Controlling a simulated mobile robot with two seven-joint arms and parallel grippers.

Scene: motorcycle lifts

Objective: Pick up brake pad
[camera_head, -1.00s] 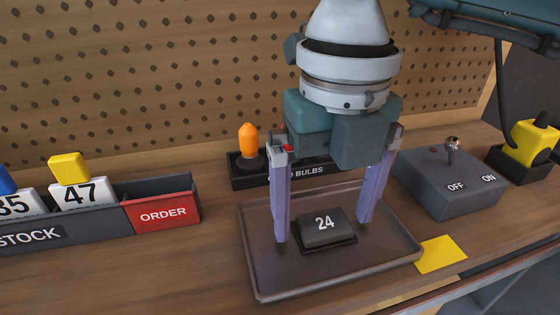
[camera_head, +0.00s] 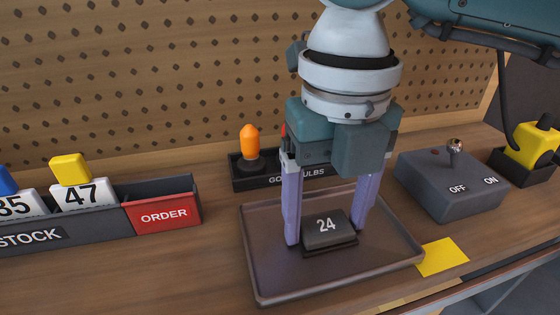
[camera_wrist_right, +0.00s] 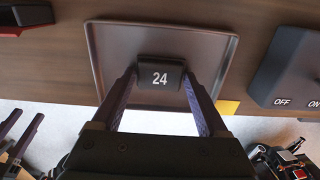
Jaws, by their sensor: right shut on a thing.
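The brake pad (camera_head: 327,229) is a dark block marked 24. It sits in a shallow brown tray (camera_head: 275,278) on the bench. My right gripper (camera_head: 325,232) reaches down from above with its two purple fingers on either side of the block, shut on it. In the right wrist view the brake pad (camera_wrist_right: 160,76) shows between the fingertips (camera_wrist_right: 160,82). The block still appears to be at the tray floor. My left gripper is not in the head view.
Behind the tray is a dark bulb holder (camera_head: 250,180) with an orange bulb (camera_head: 249,143). A grey switch box (camera_head: 450,187) stands at right, near a yellow note (camera_head: 441,257). A stock rack (camera_head: 100,210) with a red ORDER end (camera_head: 163,214) is at left. A pegboard (camera_head: 150,80) rises behind.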

